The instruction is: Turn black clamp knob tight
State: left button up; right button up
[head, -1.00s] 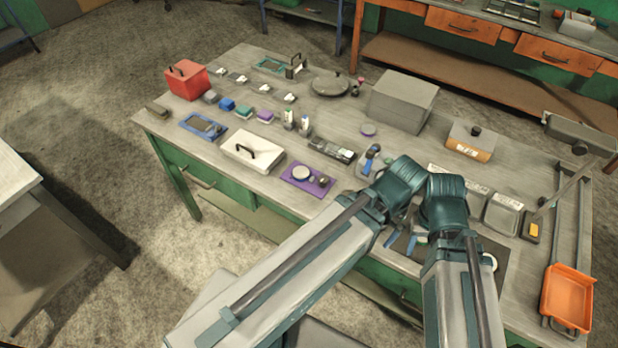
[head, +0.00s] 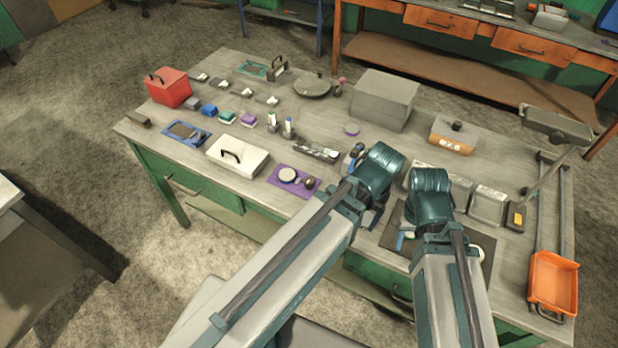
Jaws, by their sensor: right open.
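A grey boom head (head: 557,124) on a slanted arm stands at the right end of the workbench. A small dark round spot under it (head: 556,139) may be the black clamp knob; it is too small to be sure. My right gripper (head: 406,238) is low over a dark mat, left of the boom, with blue finger parts showing beside my teal wrist. It is open, appears empty and is well apart from the boom. My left gripper (head: 368,220) is mostly hidden beneath its own wrist, so its jaws cannot be read.
An orange tray (head: 553,280) and rails (head: 566,200) lie at the right edge. A grey box (head: 384,99), an orange-grey box with a black top knob (head: 453,136) and metal tins (head: 487,205) stand behind my grippers. A white case (head: 238,157) is at left.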

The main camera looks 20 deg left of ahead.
pick_arm(q)
jog(key=w+a+r+n+p, duration=0.2)
jog(key=w+a+n, duration=0.7)
jog(key=n, duration=0.1)
jog(key=n+h+p, duration=0.1)
jog(key=n, duration=0.9)
send_near(309, 179)
jog(key=shift+t, duration=0.3)
notch_tip(309, 179, down, 9)
jog(key=b, duration=1.3)
jog(key=shift+s+a+f+b, duration=0.1)
jog(key=shift+s+b, duration=0.1)
jog(key=shift+b, duration=0.1)
grip_shut()
